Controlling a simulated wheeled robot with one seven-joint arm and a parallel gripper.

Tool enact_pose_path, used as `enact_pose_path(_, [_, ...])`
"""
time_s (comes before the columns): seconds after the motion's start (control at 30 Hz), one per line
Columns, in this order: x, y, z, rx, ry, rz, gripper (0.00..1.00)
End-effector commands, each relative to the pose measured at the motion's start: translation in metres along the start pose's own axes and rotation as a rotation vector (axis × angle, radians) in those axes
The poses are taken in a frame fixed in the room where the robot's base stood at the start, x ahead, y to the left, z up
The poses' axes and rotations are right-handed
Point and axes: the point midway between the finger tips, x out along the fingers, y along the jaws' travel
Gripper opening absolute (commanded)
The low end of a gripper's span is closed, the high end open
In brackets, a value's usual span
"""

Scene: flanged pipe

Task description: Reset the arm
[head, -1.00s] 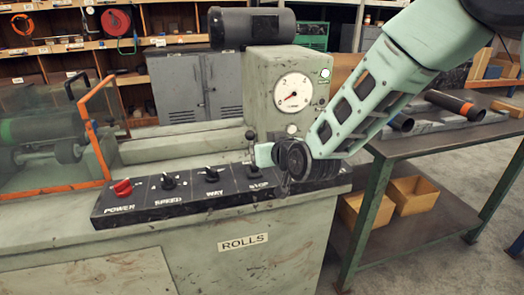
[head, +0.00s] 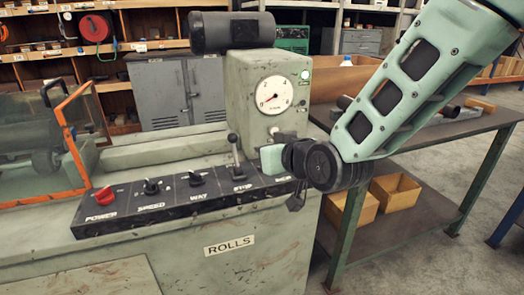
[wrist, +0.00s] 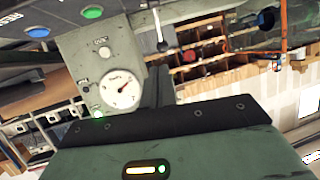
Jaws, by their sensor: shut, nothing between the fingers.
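My arm reaches in from the upper right in the head view, over the right end of the machine's control panel. Its dark wrist joint hangs in front of the panel's right end. My gripper (wrist: 157,86) shows in the wrist view as two dark fingers set together, with nothing between them. In the head view the fingers cannot be made out clearly. The green rolling machine (head: 262,115) carries a round white gauge (head: 274,96), which also shows in the wrist view (wrist: 122,90). The control panel (head: 170,199) has a red power knob (head: 104,196), black knobs and a lever (head: 234,150).
A workbench (head: 425,138) stands right of the machine, with pipe pieces on top and open wooden boxes (head: 394,192) on its lower shelf. An orange-framed guard (head: 75,150) stands at the left. Grey cabinets (head: 177,90) and shelves are behind. Bare floor shows at the right.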

Motion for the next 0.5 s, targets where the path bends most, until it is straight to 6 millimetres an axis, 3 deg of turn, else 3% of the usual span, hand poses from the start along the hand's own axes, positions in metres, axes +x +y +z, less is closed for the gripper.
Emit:
enact_pose_path(0.33, [-0.006, -0.004, -0.001, -0.002, -0.032, -0.011, 0.00])
enact_pose_path(0.5, [-0.046, -0.027, 0.007, -0.019, -0.237, -0.068, 0.00])
